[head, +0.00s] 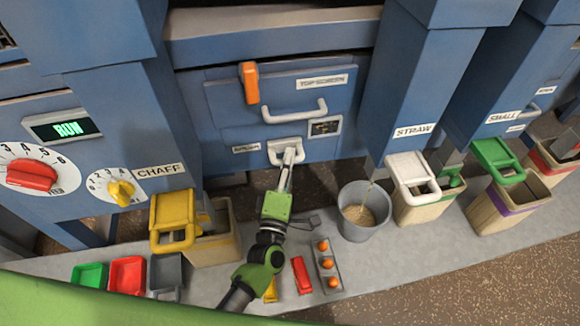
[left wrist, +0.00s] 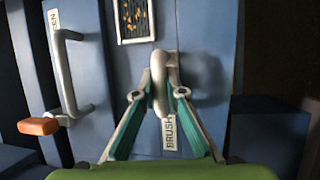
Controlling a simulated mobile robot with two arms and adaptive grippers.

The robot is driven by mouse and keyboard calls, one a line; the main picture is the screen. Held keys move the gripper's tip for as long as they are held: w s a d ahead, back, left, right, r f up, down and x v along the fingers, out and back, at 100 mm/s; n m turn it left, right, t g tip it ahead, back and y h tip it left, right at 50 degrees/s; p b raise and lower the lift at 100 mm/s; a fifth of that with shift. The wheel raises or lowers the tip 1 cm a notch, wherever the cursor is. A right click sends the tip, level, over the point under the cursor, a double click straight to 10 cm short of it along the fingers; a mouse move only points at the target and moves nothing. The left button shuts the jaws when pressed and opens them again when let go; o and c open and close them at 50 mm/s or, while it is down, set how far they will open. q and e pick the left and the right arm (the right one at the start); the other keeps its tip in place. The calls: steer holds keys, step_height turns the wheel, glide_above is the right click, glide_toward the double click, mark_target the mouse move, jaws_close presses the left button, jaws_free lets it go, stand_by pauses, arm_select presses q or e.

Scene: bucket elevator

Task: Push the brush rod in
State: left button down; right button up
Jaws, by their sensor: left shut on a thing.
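The brush rod's white handle (head: 276,148) sits at the lower part of the blue machine's front panel, beside a label reading BRUSH. In the left wrist view the handle (left wrist: 160,70) is a pale rounded bar standing out from the panel, with the BRUSH label behind it. My left gripper (head: 290,156) comes up from below in the head view and is shut on this handle. In the left wrist view both fingers of the gripper (left wrist: 160,97) close on the handle from either side. How far the rod stands out is hard to tell. My right gripper is not in view.
The TOP SCREEN drawer handle (head: 295,112) and an orange latch (head: 249,83) are above. A grey bucket (head: 363,222) with grain stands right of my arm. A yellow chute (head: 173,220) is left. An orange-ball tray (head: 327,266) and a red object (head: 301,275) lie nearby.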

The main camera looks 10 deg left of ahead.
arm_select(q)
steer(key=shift+w+a+r, duration=0.1)
steer(key=shift+w+r, duration=0.1)
steer(key=shift+r, duration=0.15)
steer(key=c, duration=2)
jaws_free()
steer(key=shift+c, duration=0.2)
steer(key=shift+w+f, duration=0.2)
steer(key=shift+f, duration=0.1)
steer(key=shift+s, duration=0.1)
steer(key=shift+s, duration=0.1)
steer(key=s+f, duration=0.2)
steer(key=s, duration=0.9)
steer(key=shift+s+a, duration=0.3)
steer(key=shift+a, duration=0.15)
